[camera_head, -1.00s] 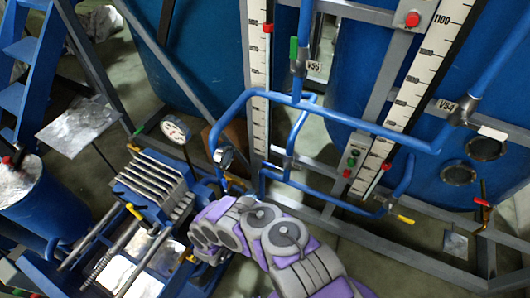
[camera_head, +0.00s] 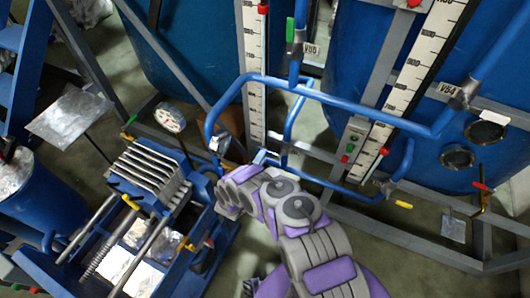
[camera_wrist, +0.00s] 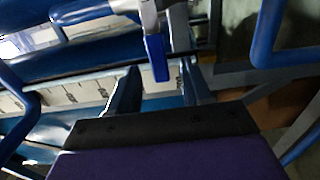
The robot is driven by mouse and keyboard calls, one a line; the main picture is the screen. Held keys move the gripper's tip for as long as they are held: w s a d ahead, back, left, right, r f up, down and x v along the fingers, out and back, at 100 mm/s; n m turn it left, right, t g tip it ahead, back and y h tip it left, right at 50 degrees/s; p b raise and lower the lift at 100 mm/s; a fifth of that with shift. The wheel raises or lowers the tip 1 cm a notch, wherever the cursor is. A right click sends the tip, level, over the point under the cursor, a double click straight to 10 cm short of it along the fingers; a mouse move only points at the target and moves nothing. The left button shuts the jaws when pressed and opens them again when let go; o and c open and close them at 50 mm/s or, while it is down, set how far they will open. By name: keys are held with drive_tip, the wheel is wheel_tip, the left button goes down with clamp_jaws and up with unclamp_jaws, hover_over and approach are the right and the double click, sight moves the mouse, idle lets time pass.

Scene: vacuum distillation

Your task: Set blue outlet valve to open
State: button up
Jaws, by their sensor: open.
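A blue valve handle (camera_wrist: 156,58) hangs from a pale metal valve body (camera_wrist: 148,16) in the wrist view. It lies just beyond and between the fingertips of my gripper (camera_wrist: 160,82), nearer the right finger. The two dark fingers are apart, with nothing held between them. I cannot tell whether either finger touches the handle. In the head view my purple and grey arm reaches to the blue pipe loop (camera_head: 211,115). My fingers are mostly hidden there, and I cannot clearly make out the blue handle.
A valve with a green handle (camera_head: 290,30) stands above, by the V55 tag. A yellow-handled valve (camera_head: 403,204) is to the right. White level scales (camera_head: 254,60) and grey frame bars stand behind the pipes. A plate press (camera_head: 150,177) is at left, with a gauge (camera_head: 170,117).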

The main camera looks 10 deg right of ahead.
sight(270, 153)
drive_tip(key=shift+b+x, duration=0.35)
drive_tip(key=shift+x, duration=2)
clamp_jaws()
